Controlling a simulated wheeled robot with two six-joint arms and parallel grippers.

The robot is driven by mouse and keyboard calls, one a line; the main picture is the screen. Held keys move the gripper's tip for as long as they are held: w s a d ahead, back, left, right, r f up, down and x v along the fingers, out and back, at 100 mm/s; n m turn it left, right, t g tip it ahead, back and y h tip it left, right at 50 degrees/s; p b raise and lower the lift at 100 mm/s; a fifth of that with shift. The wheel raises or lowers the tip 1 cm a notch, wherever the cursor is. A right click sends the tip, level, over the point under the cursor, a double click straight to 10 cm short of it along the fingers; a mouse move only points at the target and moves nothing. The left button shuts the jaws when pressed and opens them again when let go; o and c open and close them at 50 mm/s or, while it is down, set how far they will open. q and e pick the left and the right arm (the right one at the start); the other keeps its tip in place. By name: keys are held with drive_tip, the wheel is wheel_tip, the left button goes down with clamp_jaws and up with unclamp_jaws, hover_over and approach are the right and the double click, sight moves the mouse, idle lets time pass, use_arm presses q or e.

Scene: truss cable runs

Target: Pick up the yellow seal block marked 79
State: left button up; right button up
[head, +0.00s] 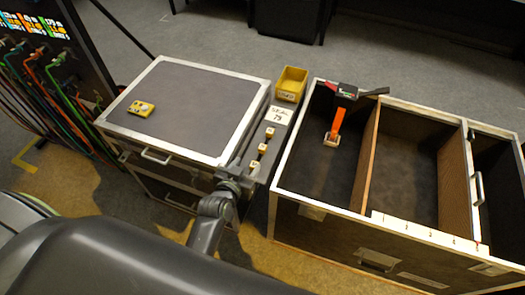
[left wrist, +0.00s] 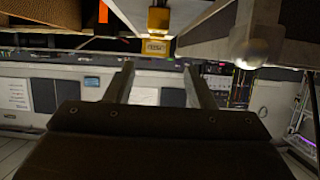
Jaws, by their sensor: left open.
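Several small yellow-and-white blocks (head: 262,148) stand in a row on a narrow grey ledge (head: 273,150) between the two cases. A white card (head: 278,115) reading "SEAL 79" lies behind the row. The numbers on the blocks are too small to read. My left gripper (head: 247,165) is at the near end of the ledge, close to the nearest block; whether it touches is unclear. In the left wrist view, its two fingers (left wrist: 160,80) are apart with nothing seen between them. A yellow thing with a pale label (left wrist: 156,47) shows above the fingers.
A yellow bin (head: 291,84) stands behind the card. The left grey-topped case (head: 190,100) carries a yellow device (head: 141,108). The right open case (head: 290,186) has wooden dividers; an orange upright piece (head: 335,125) stands in its left compartment. A cable rack (head: 45,65) stands far left.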

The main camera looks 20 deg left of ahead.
use_arm(q)
drive_tip(key=b, duration=0.3)
approach(262, 147)
drive_tip(key=shift+w+a+f, duration=0.2)
drive_tip(key=shift+w+f, duration=0.05)
drive_tip(key=shift+w, duration=0.2)
drive_tip(key=shift+b+x, duration=0.35)
drive_tip(key=shift+x, duration=0.45)
drive_tip(key=b+x, duration=0.2)
drive_tip(key=b, duration=0.1)
drive_tip(key=b+x, duration=0.1)
drive_tip(key=x, duration=0.1)
drive_tip(key=shift+s+d+f, duration=0.1)
drive_tip(key=shift+d+f, duration=0.05)
drive_tip(key=shift+d, duration=0.15)
drive_tip(key=shift+w+f+b, duration=0.1)
drive_tip(key=shift+w+b, duration=0.55)
drive_tip(key=shift+b, duration=0.15)
drive_tip(key=c, duration=1.1)
